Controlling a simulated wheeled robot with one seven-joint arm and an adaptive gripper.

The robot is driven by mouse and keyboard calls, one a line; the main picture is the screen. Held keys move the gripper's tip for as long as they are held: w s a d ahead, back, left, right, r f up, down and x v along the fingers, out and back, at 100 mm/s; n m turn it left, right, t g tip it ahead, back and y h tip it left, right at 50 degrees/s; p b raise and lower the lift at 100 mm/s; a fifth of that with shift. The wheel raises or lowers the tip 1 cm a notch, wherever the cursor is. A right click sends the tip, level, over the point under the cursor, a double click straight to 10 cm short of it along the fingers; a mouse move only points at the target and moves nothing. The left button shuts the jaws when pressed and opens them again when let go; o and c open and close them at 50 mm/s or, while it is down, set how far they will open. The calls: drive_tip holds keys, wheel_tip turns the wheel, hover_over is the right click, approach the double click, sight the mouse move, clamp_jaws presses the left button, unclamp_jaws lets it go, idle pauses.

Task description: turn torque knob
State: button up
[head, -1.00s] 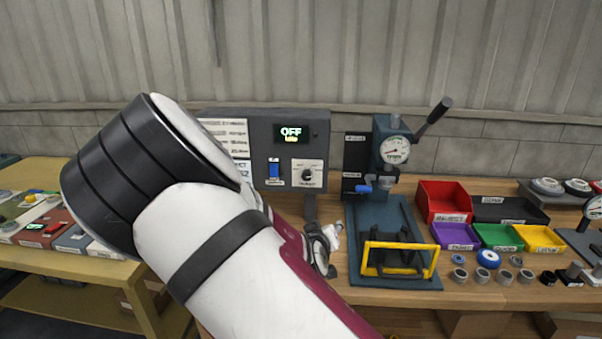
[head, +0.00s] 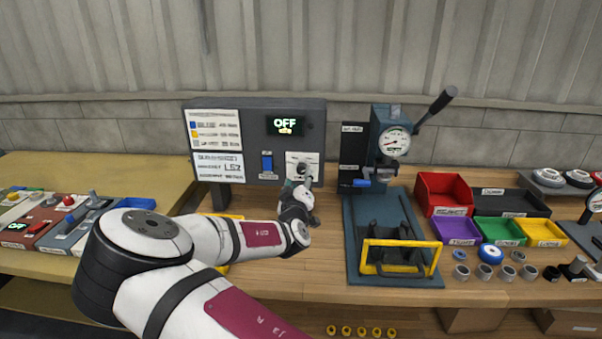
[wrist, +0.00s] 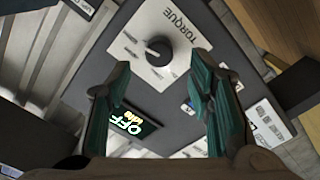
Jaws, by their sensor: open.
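The torque knob (wrist: 158,48) is a round dark dial with a light pointer on a white plate labelled TORQUE in the wrist view. In the head view its plate (head: 309,158) is on the lower right of the grey control panel (head: 318,118), and the knob is partly covered by my gripper. My gripper (wrist: 160,97) has its two teal-lined fingers spread apart with nothing between them. The knob shows beyond the fingertips, apart from them. The panel's display (head: 287,126) reads OFF with a smaller line, idle, below.
A blue switch (head: 267,161) is left of the knob plate. Right of the panel stands a lever press (head: 391,145) with a yellow-handled guard (head: 400,243) in front. Coloured bins (head: 445,193) are further right. The bench in front of the panel is partly clear.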

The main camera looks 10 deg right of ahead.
sight(301, 171)
drive_tip(key=shift+x, duration=2.8)
drive_tip(key=shift+c, duration=0.4)
clamp_jaws()
